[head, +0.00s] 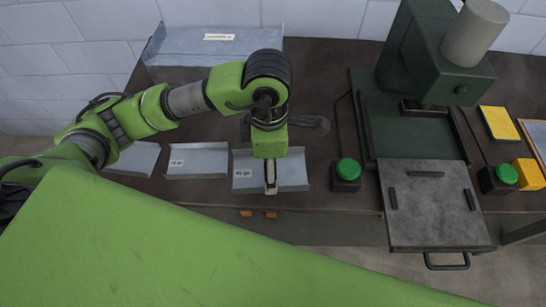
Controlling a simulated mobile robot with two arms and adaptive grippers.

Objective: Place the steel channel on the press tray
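Several shallow grey steel channels with raised edges lie in a row along the table's front: a left one (138,160), a middle one (205,162) with a white label, and a right one (293,172), also labelled. My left gripper (270,187) points down over the middle of the right channel, at its front edge. Its fingers look close together, but whether they grip the channel is unclear. The press tray (425,225) is a grey plate with dark guide bars and a front handle, bare, in front of the green press. My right gripper is not in view.
The dark green press (400,75) stands at the back right. A green-button box (346,176) sits between the right channel and the tray; another (498,180) is right of it. A large labelled metal tray (180,50) lies at the back left. A large green surface fills the foreground.

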